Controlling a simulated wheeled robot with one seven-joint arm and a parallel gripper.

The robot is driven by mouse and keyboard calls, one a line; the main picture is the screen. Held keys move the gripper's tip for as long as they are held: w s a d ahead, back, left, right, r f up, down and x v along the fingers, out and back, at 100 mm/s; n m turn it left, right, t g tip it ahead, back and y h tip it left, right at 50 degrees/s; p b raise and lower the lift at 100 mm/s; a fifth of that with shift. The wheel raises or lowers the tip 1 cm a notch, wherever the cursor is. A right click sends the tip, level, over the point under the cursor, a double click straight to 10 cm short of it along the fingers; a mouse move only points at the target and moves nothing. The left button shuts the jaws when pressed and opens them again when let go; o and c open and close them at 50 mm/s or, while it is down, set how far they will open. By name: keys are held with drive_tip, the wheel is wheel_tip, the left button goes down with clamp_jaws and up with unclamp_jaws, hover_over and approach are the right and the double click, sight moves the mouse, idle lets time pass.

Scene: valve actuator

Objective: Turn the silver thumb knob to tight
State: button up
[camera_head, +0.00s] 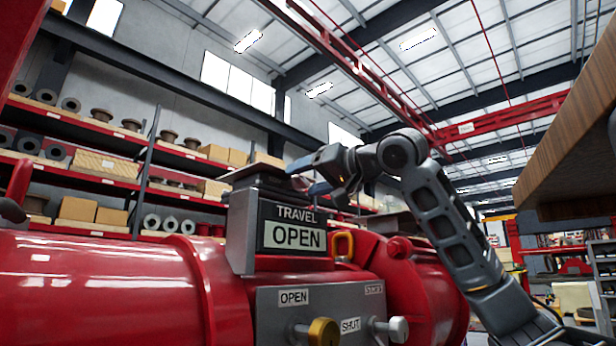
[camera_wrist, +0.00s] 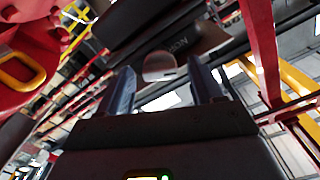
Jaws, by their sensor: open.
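The silver thumb knob (camera_head: 392,329) sticks out at the lower right of the grey panel (camera_head: 330,296) on the red valve actuator (camera_head: 110,285), in the head view. A brass knob (camera_head: 323,332) is to its left, with a SHUT label (camera_head: 350,325) between them. My gripper (camera_head: 308,180) is well above the panel, beside the TRAVEL OPEN indicator box (camera_head: 285,232), and apart from the silver knob. In the wrist view its two fingers (camera_wrist: 162,82) are spread, with nothing held. I cannot make out the silver knob there.
A yellow-lined ring (camera_head: 343,245) and red housing stand behind the panel. The ring also shows at the wrist view's left (camera_wrist: 22,68). A wooden slab (camera_head: 565,120) overhangs at the right. Shelves (camera_head: 110,190) with rolls and boxes stand behind. The space before the panel looks clear.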

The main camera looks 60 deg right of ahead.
drive_tip(key=shift+w, duration=0.15)
drive_tip(key=shift+c, duration=0.3)
drive_tip(key=c, duration=1)
